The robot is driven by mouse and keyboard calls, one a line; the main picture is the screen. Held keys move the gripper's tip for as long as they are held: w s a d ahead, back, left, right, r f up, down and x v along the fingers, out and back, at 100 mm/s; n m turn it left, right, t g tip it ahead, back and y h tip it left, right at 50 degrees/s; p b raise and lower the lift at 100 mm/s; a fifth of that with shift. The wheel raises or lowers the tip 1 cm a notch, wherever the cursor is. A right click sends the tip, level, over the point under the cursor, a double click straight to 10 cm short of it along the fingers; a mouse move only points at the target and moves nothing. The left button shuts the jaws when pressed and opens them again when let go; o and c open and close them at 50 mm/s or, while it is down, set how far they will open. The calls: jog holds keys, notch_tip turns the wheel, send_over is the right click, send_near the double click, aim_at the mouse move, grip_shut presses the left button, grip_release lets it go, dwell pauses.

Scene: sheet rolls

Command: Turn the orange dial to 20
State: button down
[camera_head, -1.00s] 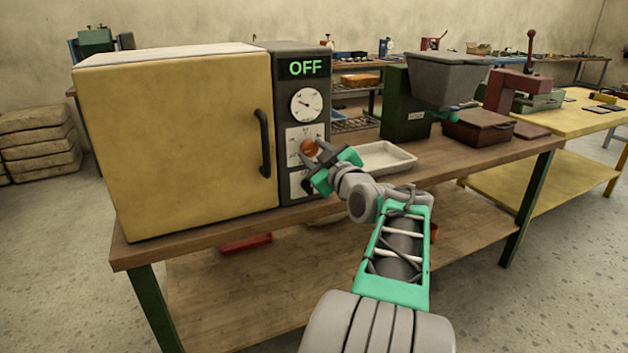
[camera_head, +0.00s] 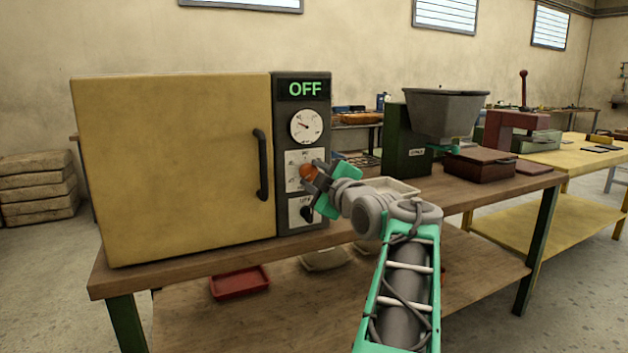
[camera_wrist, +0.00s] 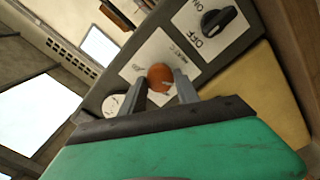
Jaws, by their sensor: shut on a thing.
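The orange dial (camera_head: 308,171) sits on the dark control panel at the right of a yellow oven (camera_head: 170,165). It also shows in the wrist view (camera_wrist: 160,75), on a white plate whose scale marks are too small to read. My gripper (camera_head: 316,178) is at the panel, its two fingers on either side of the dial and shut on it. The wrist view shows the same fingers (camera_wrist: 161,88) around the dial. The dial's pointer is not clear. The display (camera_head: 305,89) above reads OFF.
A round gauge (camera_head: 306,126) is above the dial, and a black ON/OFF knob (camera_head: 307,213) is below it, close to my gripper. The oven door handle (camera_head: 262,165) stands out at the left. A pale tray (camera_head: 395,187) lies on the bench behind my wrist.

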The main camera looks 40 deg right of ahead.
jog(key=c, duration=0.9)
grip_release()
jog(key=v, duration=0.7)
jog(key=shift+s+p, duration=0.35)
jog(key=shift+p, duration=0.1)
jog(key=shift+a, duration=0.15)
